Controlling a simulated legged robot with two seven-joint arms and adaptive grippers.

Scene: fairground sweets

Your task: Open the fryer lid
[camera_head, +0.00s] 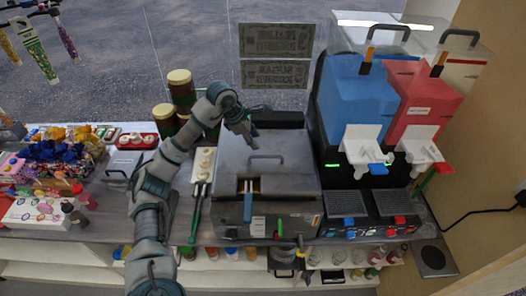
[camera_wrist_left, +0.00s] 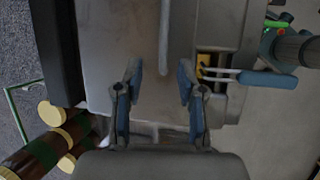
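The fryer (camera_head: 285,190) is a grey metal box on the counter. Its flat lid (camera_head: 225,165) looks closed, with a dark bar handle (camera_head: 266,157) on top. My left gripper (camera_head: 251,131) hangs above the lid's rear part, behind and a little left of the handle. In the left wrist view my left gripper (camera_wrist_left: 158,95) is open and empty, its two fingers well apart. The handle (camera_wrist_left: 164,40) shows there as an upright bar beyond the fingertips, apart from them. A blue-gripped basket handle (camera_head: 248,203) sticks out at the fryer's front.
A blue and red slush machine (camera_head: 362,98) stands right of the fryer. Brown jars (camera_head: 181,90) stand behind left. A tray with tongs (camera_head: 201,172) lies left of the fryer, near my left arm. Sweets (camera_head: 65,160) fill the far left.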

